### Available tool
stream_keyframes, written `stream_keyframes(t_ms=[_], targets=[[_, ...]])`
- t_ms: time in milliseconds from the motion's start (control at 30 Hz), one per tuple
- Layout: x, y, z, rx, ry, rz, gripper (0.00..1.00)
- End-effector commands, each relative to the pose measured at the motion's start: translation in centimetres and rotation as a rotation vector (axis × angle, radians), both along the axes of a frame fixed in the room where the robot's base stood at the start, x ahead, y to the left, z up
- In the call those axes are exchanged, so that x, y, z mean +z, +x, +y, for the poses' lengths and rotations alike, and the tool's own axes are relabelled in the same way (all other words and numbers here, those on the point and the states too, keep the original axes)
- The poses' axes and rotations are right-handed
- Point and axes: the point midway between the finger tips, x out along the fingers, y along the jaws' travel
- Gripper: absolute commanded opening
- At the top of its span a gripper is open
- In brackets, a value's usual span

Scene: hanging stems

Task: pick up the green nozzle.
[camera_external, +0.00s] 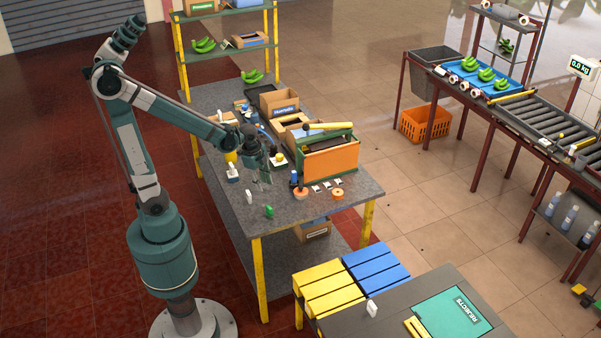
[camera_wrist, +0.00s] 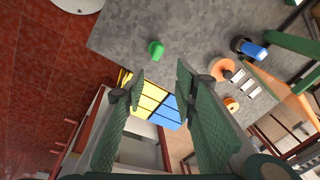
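The green nozzle (camera_external: 269,211) stands on the grey table near its front edge. In the wrist view the green nozzle (camera_wrist: 155,48) lies ahead of the fingers, a little left of the middle. My gripper (camera_external: 264,180) is above the table, behind the nozzle in the external view and apart from it. In the wrist view my gripper (camera_wrist: 158,92) has its two green fingers spread wide, with nothing between them.
An orange-fronted crate (camera_external: 330,162) stands behind. Grey tabletop around the nozzle is clear.

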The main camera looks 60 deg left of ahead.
Motion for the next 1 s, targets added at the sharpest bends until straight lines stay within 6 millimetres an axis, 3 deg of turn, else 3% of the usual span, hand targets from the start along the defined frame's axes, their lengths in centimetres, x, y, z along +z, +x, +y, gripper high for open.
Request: stream_keyframes(t_ms=[600, 1000], targets=[[-8.3, 2.1, 0.0, -0.339, 0.033, 0.155, 0.29], [-9.3, 2.2, 0.0, -0.384, 0.033, 0.174, 0.29]])
